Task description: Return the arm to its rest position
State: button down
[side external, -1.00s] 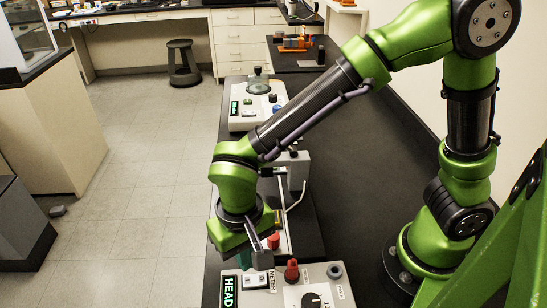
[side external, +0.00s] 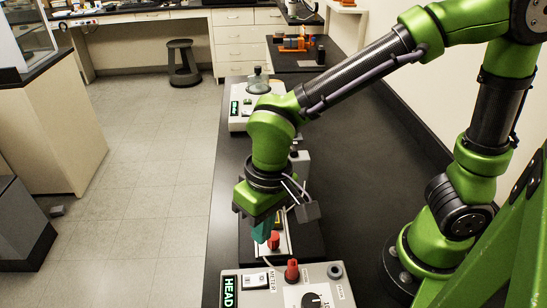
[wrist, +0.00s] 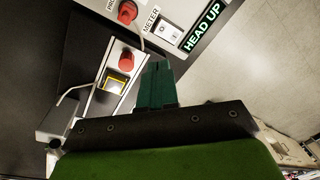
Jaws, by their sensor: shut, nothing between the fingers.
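My green arm reaches over the black bench in the side view. My gripper (side external: 264,232) points down above the bench, with teal fingers together and nothing between them. In the wrist view the closed fingers (wrist: 157,84) show beside the stylus profiler unit. That unit has a red knob (side external: 274,241) close to the fingertips; the wrist view shows the red knob (wrist: 126,87) beside a small yellow-framed window (wrist: 115,84). I cannot tell whether the fingers touch anything. My forearm and wrist hide part of the instrument behind.
A grey control box (side external: 262,292) with a lit HEAD UP sign, white switch, red button (side external: 291,270) and black dial stands in front. Another box (side external: 242,112) with a glass dome is at the back left. The bench right of the instruments (side external: 355,160) is clear.

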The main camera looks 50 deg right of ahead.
jog(key=d+r+m+t, duration=0.1)
jog(key=d+r+t, duration=0.2)
jog(key=d+r, duration=0.2)
jog(key=s+d+r+m+t, duration=0.1)
jog(key=d+r, duration=0.5)
jog(key=d, duration=0.6)
jog(key=m+t, duration=0.1)
jog(key=t, duration=0.1)
jog(key=shift+s+d+m+t+y, duration=0.15)
jog(key=shift+d+m+t+y, duration=0.15)
